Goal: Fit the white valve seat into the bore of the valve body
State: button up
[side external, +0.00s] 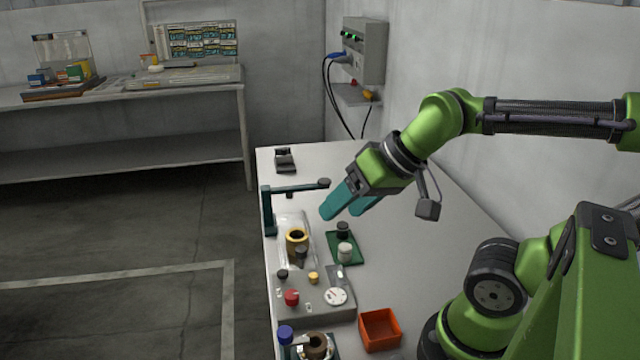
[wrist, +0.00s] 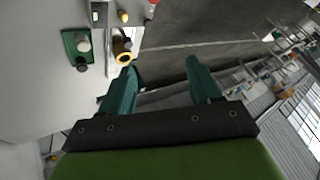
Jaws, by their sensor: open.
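The white valve seat, a small pale cylinder (side external: 345,252), stands on a green tray (side external: 333,256) beside a black round piece (side external: 343,229); the wrist view also shows the pale piece (wrist: 83,44). A yellow ring-shaped body with a dark bore (side external: 297,238) stands on the plate left of the tray and looks like the valve body; it shows in the wrist view (wrist: 124,58). My gripper (side external: 343,209) is open and empty, with teal fingers, above and behind the tray. In the wrist view the space between its fingers (wrist: 161,68) is empty.
A dark post with a side arm (side external: 268,212) rises behind the yellow body. An orange bin (side external: 380,329), a red knob (side external: 291,297), a dial (side external: 336,296) and a blue-capped item (side external: 285,334) stand nearer the front. The table's right rear is clear.

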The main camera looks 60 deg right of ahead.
jog(key=m+g+h, duration=0.1)
jog(key=g+h, duration=0.1)
jog(key=g, duration=0.5)
send_over(346, 246)
jog(key=f, duration=1.6)
jog(key=shift+w+a+f, duration=0.25)
jog(key=shift+a+f, duration=0.05)
jog(key=shift+s+d+f, duration=0.1)
jog(key=shift+s+f, duration=0.05)
jog(key=shift+f, duration=1.2)
jog(key=shift+s+d+f, duration=0.1)
jog(key=shift+f, duration=1.25)
jog(key=shift+c, duration=0.2)
